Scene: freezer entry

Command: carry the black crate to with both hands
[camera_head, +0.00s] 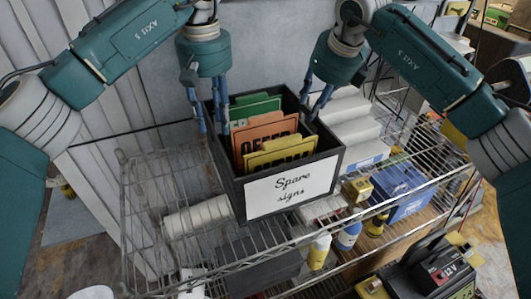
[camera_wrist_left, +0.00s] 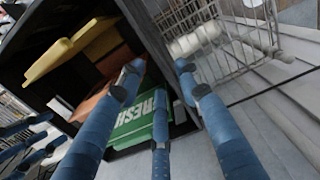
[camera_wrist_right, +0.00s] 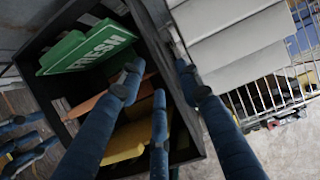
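The black crate (camera_head: 223,160) has a white "Spare signs" label (camera_head: 291,188) and holds green, orange and yellow signs. It is at the wire rack's top, tilted in the picture; whether it rests there is unclear. My left gripper (camera_head: 208,118) points down over the crate's left wall, fingers on both sides. My right gripper (camera_head: 314,98) does the same at the right wall. Both look open, with gaps between the fingers. The wrist views show crate walls (camera_wrist_left: 160,45) (camera_wrist_right: 160,35) between fingers; contact is unclear.
The wire rack (camera_head: 130,200) holds white rolls (camera_head: 197,217), a blue box (camera_head: 402,190), bottles (camera_head: 319,250) and white stacked packs (camera_head: 350,125). A dark box (camera_head: 265,265) is lower down. A black-and-yellow machine (camera_head: 435,270) stands at bottom right. A pale wall is behind.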

